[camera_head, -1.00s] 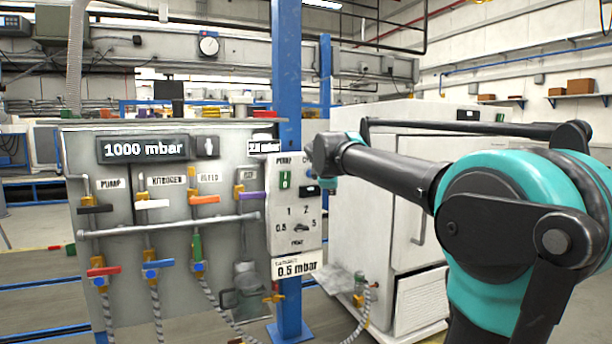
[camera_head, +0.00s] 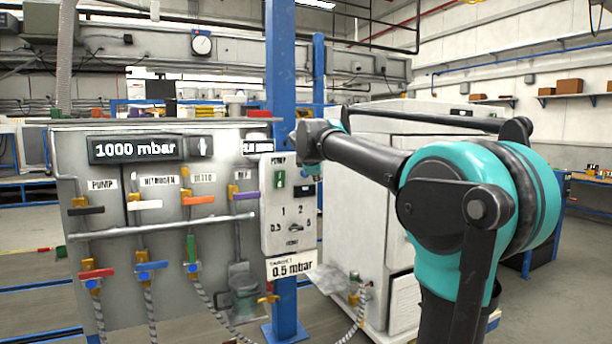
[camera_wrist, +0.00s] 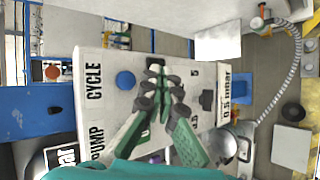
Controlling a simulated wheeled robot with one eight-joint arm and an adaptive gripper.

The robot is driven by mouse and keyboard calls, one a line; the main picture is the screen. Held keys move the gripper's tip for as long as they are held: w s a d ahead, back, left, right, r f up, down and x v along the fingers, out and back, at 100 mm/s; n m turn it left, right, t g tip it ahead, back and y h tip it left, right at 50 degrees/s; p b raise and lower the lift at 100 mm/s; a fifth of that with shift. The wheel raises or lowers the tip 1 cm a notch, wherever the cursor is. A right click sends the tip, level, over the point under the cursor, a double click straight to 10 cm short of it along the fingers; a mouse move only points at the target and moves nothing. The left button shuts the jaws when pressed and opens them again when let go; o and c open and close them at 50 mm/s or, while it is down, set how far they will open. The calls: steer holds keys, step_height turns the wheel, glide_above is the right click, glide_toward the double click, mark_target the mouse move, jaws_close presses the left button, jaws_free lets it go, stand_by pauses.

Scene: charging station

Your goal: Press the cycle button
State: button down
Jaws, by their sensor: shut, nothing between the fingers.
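The cycle button is a round blue button (camera_wrist: 125,80) beside the word CYCLE on a light control panel (camera_wrist: 90,70), seen sideways in the wrist view. My gripper (camera_wrist: 160,70) is shut and empty, its green and dark fingers meeting in front of the panel. The fingertips appear just right of the button in that view, over the panel's middle; I cannot tell the gap to the panel. In the head view the panel (camera_head: 270,235) hangs on a blue post, and my wrist covers its upper right corner, hiding the button.
The panel also has a green pump switch (camera_head: 279,179) and a selector knob (camera_head: 295,228). Left stands a grey valve board (camera_head: 120,228) with a 1000 mbar display (camera_head: 133,149), coloured handles and hoses. A white cabinet (camera_head: 345,240) stands behind the panel, to its right.

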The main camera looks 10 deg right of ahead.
steer(key=shift+w+a, duration=0.3)
steer(key=shift+w, duration=0.6)
steer(key=shift+w+a, duration=0.25)
steer(key=shift+w, duration=0.65)
steer(key=shift+w+a, duration=0.3)
steer(key=shift+w, duration=0.6)
steer(key=shift+w, duration=0.1)
steer(key=shift+w+a, duration=0.15)
steer(key=shift+w, duration=0.15)
steer(key=shift+w+a, duration=0.15)
steer(key=shift+w, duration=0.35)
steer(key=shift+s, duration=0.2)
steer(key=shift+s+d, duration=0.25)
steer(key=shift+s, duration=0.45)
steer(key=shift+s, duration=0.1)
steer(key=s, duration=0.1)
steer(key=s+d, duration=0.1)
steer(key=s, duration=0.2)
steer(key=shift+s+d, duration=0.3)
